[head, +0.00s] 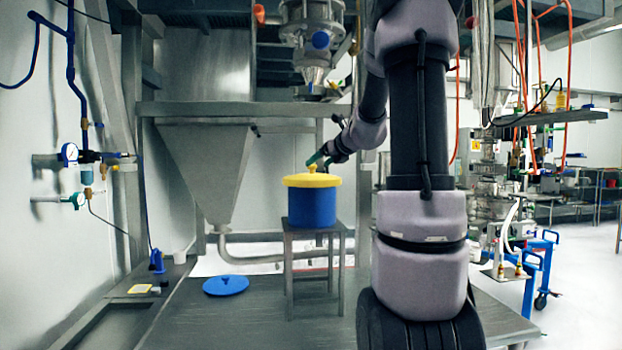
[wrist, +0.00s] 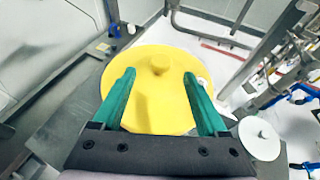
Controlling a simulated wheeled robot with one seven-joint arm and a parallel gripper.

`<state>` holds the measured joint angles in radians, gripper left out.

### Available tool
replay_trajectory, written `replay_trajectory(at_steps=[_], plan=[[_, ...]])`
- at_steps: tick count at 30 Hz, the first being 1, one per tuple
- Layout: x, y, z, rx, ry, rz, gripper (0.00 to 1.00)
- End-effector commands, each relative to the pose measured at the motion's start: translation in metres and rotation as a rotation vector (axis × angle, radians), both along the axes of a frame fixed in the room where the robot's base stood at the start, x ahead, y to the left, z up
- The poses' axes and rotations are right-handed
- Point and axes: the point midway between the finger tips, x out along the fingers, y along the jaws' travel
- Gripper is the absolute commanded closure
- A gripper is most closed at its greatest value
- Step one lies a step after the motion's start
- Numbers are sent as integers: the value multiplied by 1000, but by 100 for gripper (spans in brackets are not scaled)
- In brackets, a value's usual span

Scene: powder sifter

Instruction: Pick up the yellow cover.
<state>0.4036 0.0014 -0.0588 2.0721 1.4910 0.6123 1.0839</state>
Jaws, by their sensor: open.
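The yellow cover (head: 311,180) sits on top of a blue bucket (head: 311,208), with a small round knob at its centre. In the wrist view the cover (wrist: 150,100) fills the middle, and its knob (wrist: 160,66) shows between and beyond the fingertips. My gripper (wrist: 159,76) is open, its two green fingers spread on either side above the cover, with nothing between them. In the head view my gripper (head: 318,159) is at the upper right of the cover, close to the knob. Whether the fingers touch the cover cannot be told.
The bucket stands on a grey metal stool (head: 289,262). A blue lid (head: 226,285) lies on the grey platform to the left. A metal hopper (head: 205,165) with a curved pipe stands behind. A white disc (wrist: 259,138) is at the right in the wrist view.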

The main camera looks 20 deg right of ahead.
Motion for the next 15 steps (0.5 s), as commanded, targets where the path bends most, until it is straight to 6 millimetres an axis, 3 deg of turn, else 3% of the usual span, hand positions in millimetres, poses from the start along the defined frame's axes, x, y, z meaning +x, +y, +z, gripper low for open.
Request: replay_trajectory(at_steps=[15], plan=[[55, 5, -21, -2, 2, 2, 24]])
